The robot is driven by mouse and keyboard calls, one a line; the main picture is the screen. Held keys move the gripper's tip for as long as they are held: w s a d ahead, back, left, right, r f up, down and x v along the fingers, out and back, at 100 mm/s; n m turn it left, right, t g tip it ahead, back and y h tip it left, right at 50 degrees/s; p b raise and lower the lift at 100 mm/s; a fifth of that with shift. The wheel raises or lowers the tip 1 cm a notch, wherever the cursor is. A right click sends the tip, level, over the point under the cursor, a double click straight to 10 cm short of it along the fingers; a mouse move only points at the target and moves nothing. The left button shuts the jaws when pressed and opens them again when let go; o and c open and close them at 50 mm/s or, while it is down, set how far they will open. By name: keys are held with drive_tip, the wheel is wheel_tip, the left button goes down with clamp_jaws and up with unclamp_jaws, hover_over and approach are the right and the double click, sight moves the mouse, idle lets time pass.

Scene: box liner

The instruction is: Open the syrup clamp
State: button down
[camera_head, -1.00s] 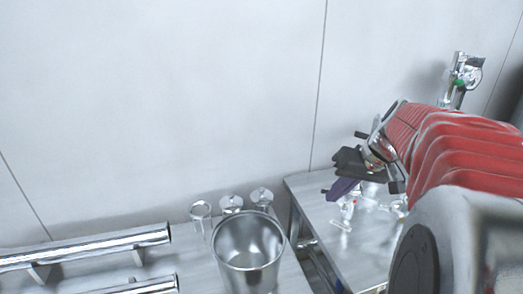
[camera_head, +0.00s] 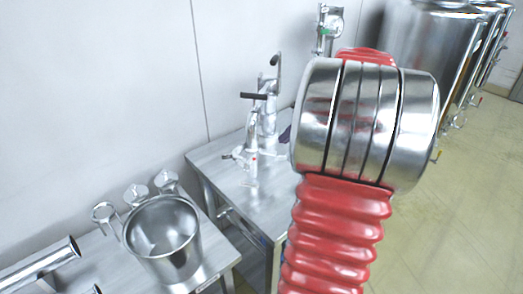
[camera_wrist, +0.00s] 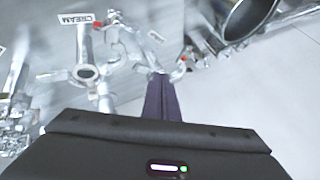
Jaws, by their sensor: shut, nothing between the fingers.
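My gripper (camera_wrist: 165,97) shows in the wrist view as purple fingers held together, with nothing between them. Their tips are near metal pipe fittings, and I cannot tell whether they touch. In the head view only a sliver of purple (camera_head: 285,134) shows beside my arm, which hides the rest. The head view shows upright metal pipework (camera_head: 266,115) with black handles on a steel table (camera_head: 225,168). I cannot make out which part is the syrup clamp.
A steel pot (camera_head: 163,240) stands on a lower bench at left, with small round metal fittings (camera_head: 136,193) behind it. A pipe (camera_head: 45,265) lies at the far left. Large steel tanks (camera_head: 430,45) stand at right. The yellowish floor (camera_head: 440,225) there is clear.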

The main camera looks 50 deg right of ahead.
drive_tip(key=w+a+f, duration=0.5)
drive_tip(key=w+f, duration=0.3)
idle(0.5)
idle(0.4)
drive_tip(key=shift+a, duration=0.1)
